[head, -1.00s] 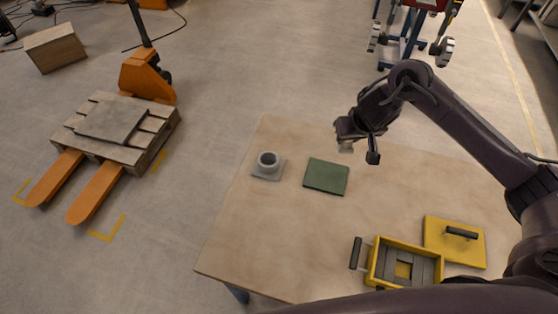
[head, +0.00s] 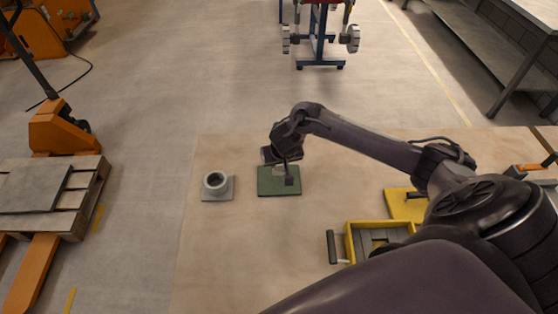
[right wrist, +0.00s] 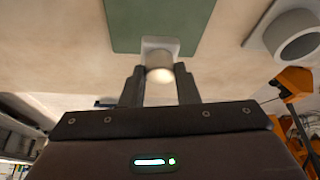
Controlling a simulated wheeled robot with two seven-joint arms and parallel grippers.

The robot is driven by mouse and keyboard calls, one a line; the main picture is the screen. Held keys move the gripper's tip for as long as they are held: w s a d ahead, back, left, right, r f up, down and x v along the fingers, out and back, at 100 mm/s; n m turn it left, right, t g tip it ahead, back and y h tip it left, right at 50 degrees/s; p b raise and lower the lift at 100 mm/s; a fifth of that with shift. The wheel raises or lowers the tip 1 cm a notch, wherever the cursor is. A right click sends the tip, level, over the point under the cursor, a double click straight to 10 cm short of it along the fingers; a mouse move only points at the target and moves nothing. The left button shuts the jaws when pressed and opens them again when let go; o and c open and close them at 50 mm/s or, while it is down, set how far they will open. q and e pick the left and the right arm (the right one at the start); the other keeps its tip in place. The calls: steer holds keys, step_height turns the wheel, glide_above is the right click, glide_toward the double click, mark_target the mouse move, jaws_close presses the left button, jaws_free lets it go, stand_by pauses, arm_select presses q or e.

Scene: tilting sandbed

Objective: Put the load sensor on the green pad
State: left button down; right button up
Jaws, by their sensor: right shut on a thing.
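The load sensor (right wrist: 160,60), a small pale cylinder with a whitish square end, is between the fingers of my right gripper (right wrist: 160,88), which is shut on it. In the head view my right gripper (head: 284,178) is over the green pad (head: 267,188), and only a pale bit of the sensor shows. In the right wrist view the sensor's square end overlaps the near edge of the green pad (right wrist: 130,25). I cannot tell whether it touches the pad. My left gripper is not in view.
A grey ring on a square plate (head: 216,184) stands just left of the pad. A yellow box (head: 349,245) with a black handle and a yellow lid (head: 400,203) lie to the right on the wooden table (head: 230,250). The table in front of the pad is clear.

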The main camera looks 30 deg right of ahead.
mark_target(280, 169)
step_height(280, 169, down, 4)
steer(key=shift+f, duration=0.2)
steer(key=shift+f, duration=0.2)
steer(key=o, duration=1.1)
steer(key=shift+c, duration=0.2)
steer(key=p+v, duration=0.2)
steer(key=v, duration=1)
steer(key=shift+r, duration=0.2)
